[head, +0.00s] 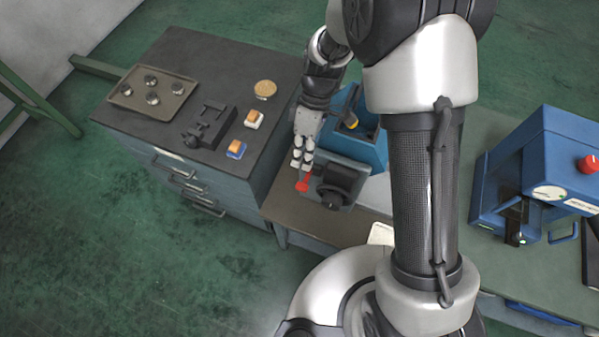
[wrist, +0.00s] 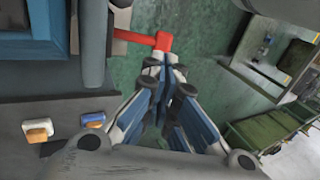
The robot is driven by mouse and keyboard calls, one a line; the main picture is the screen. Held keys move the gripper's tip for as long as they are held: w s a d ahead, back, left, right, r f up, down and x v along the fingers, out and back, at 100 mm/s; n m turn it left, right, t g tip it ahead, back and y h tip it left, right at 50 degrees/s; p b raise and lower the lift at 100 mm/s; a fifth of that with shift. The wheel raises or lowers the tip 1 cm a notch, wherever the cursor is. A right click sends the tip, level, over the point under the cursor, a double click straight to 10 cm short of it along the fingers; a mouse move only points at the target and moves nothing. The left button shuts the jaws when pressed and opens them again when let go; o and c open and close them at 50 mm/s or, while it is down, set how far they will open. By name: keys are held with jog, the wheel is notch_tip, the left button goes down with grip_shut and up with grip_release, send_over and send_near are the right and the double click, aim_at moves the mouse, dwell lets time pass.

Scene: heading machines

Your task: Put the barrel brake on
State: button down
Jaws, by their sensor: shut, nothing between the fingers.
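A red lever (head: 303,184), which seems to be the brake handle, sticks out to the left of a dark machine part with a round black drum (head: 336,190). In the wrist view the lever (wrist: 164,41) shows as a red bar with a thicker end. My gripper (head: 301,163) is shut and empty, pointing down just above the lever in the head view. In the wrist view my gripper's fingertips (wrist: 164,70) lie close to the lever's thick end. I cannot tell whether they touch it. My arm hides part of the bench.
A blue housing (head: 373,150) stands right behind the drum. On the dark cabinet top are a tray (head: 125,100) with several round parts, a black vise (head: 208,125), and two small orange-topped blocks (head: 236,149). A blue machine (head: 540,165) stands at right. Green floor at left is clear.

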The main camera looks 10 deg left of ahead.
aim_at(298, 182)
jog(key=x, duration=0.5)
jog(key=shift+f, duration=0.1)
jog(key=shift+f+b, duration=0.2)
jog(key=shift+b, duration=0.15)
